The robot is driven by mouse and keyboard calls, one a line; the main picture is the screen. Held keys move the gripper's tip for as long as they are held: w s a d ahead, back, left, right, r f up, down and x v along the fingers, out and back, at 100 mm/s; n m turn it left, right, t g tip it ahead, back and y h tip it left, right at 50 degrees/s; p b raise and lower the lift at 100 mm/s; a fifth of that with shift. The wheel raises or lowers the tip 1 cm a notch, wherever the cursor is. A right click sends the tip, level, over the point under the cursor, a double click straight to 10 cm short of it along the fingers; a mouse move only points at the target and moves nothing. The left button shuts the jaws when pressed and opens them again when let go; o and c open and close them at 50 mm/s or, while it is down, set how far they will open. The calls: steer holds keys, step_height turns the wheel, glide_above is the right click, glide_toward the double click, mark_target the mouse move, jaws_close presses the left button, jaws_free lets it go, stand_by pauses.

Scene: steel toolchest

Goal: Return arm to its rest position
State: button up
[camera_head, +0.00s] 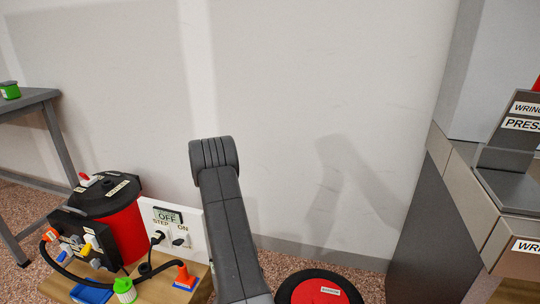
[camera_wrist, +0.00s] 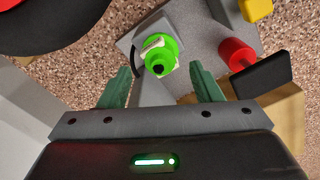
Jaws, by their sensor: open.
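My arm (camera_head: 232,230) rises from the bottom of the head view as a dark grey link with a rounded joint at its top, in front of the white wall. My gripper is out of sight in that view. In the wrist view, my gripper (camera_wrist: 160,72) shows two green fingers spread wide apart with nothing held between them. A bright green part (camera_wrist: 168,58) with a white label and a dark hole lies beyond the fingertips, in line with the gap. I cannot tell its exact distance.
At lower left stand a red drum (camera_head: 126,232) with a black lid, a white switch panel (camera_head: 190,218) and several small tools. A red-and-black round lid (camera_head: 318,290) is at bottom centre. A grey press station (camera_head: 510,190) stands right; a grey table (camera_head: 38,98) stands left.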

step_height(320, 180, up, 9)
steer(key=p, duration=0.3)
step_height(320, 180, down, 14)
steer(key=b, duration=0.6)
step_height(320, 180, up, 10)
steer(key=shift+r+p, duration=0.15)
steer(key=shift+p, duration=0.4)
steer(key=shift+s+d+r+p, duration=0.15)
steer(key=shift+s+d, duration=0.05)
steer(key=shift+d, duration=0.55)
steer(key=shift+s+d+r+p, duration=0.15)
steer(key=shift+s+d, duration=0.1)
steer(key=shift+d, duration=0.5)
steer(key=shift+s+d+r+p, duration=0.15)
steer(key=shift+s+d, duration=0.05)
steer(key=shift+d, duration=0.55)
steer(key=shift+r, duration=0.1)
